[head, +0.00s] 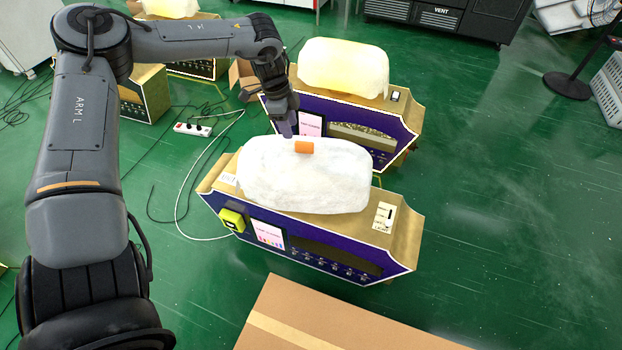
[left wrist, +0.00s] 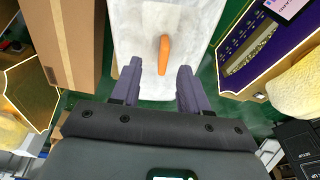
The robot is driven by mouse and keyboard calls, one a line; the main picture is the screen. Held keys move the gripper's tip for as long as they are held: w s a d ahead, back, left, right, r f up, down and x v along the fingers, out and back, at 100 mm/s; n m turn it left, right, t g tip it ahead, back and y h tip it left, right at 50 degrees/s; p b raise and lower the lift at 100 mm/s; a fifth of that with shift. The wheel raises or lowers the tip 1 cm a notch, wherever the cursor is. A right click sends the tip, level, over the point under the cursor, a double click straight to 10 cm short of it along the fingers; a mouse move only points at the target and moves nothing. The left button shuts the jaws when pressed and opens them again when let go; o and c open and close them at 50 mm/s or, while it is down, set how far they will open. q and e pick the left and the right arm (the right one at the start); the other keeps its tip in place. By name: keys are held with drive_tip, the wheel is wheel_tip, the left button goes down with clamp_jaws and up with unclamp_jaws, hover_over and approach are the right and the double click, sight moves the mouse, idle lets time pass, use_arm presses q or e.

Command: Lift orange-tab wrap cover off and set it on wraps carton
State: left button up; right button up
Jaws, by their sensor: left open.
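The white wrap cover (head: 305,178) with its orange tab (head: 304,147) lies over the top of the nearer purple-fronted vending machine (head: 310,255). My left gripper (head: 287,131) is just behind and left of the tab in the head view. In the left wrist view the open fingers (left wrist: 160,75) point at the orange tab (left wrist: 164,54), which stands between and beyond the tips on the white cover (left wrist: 165,18). No contact shows. A cardboard carton (head: 330,320) with a tape strip fills the bottom of the head view. My right gripper is not seen.
A second machine (head: 395,130) with a yellowish-white cover (head: 343,66) stands close behind. A power strip (head: 192,129) and loose cables lie on the green floor to the left. The floor on the right (head: 510,220) is clear.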

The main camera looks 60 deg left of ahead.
sight(304, 142)
use_arm(q)
drive_tip(key=shift+w+d+r+g+b, duration=0.15)
drive_tip(key=shift+w+d+b, duration=0.05)
drive_tip(key=shift+w+b, duration=0.3)
drive_tip(key=shift+w+d+r+g+b, duration=0.15)
drive_tip(key=shift+w+b, duration=0.35)
drive_tip(key=shift+w+d+r+n+b, duration=0.15)
drive_tip(key=shift+w+d+n+b, duration=0.05)
drive_tip(key=shift+n+b, duration=0.1)
drive_tip(key=shift+w, duration=0.1)
drive_tip(key=f+b, duration=0.1)
drive_tip(key=f, duration=0.2)
drive_tip(key=f+b, duration=0.1)
drive_tip(key=f, duration=0.1)
drive_tip(key=shift+w+d+b, duration=0.3)
drive_tip(key=shift+d, duration=0.05)
drive_tip(key=f+b, duration=0.2)
drive_tip(key=f, duration=0.1)
drive_tip(key=f+b, duration=0.1)
drive_tip(key=shift+w+f, duration=0.25)
drive_tip(key=shift+f, duration=0.05)
drive_tip(key=shift+w+f, duration=0.1)
drive_tip(key=shift+f, duration=0.15)
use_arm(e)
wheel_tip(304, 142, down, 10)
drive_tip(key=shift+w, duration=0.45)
use_arm(q)
clamp_jaws()
